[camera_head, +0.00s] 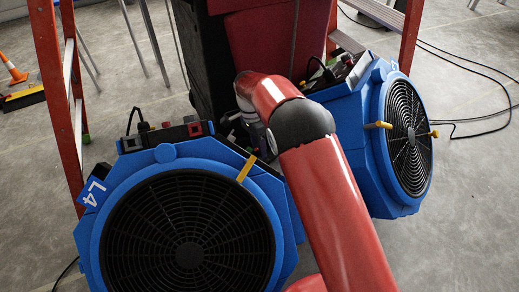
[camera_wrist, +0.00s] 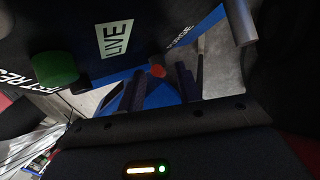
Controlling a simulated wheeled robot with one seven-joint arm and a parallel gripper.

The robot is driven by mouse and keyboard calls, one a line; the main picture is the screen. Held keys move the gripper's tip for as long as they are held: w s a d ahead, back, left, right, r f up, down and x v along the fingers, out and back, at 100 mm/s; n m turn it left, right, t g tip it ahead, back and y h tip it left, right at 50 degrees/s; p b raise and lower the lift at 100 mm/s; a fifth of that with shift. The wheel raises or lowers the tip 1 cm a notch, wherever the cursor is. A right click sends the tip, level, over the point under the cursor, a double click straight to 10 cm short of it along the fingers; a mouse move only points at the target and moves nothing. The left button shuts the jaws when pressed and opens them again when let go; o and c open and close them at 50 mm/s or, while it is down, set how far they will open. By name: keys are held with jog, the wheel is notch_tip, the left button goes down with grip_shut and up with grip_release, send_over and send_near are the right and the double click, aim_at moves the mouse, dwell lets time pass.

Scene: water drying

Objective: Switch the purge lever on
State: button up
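In the wrist view, a dark panel with a blue lower edge fills the top. A label that appears to read "PURGE" (camera_wrist: 180,37) is on it. A grey bar-like handle (camera_wrist: 241,22) sticks out to the right of that label; it may be the purge lever, and its setting cannot be told. My gripper (camera_wrist: 160,86) shows as two dark fingers apart with nothing visible held, below the panel. In the head view my red arm reaches between two blue fan units, and its bend hides the gripper and lever.
The panel also bears a "LIVE" label (camera_wrist: 115,38), a green knob (camera_wrist: 55,69) and a small red part (camera_wrist: 157,71). Blue fans stand at left (camera_head: 188,225) and right (camera_head: 405,130). Red ladder legs (camera_head: 55,100) flank the dark machine. Cables (camera_head: 480,75) lie on the floor at right.

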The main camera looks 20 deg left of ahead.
jog(key=shift+s+d+f, duration=0.15)
jog(key=shift+f, duration=0.5)
grip_shut()
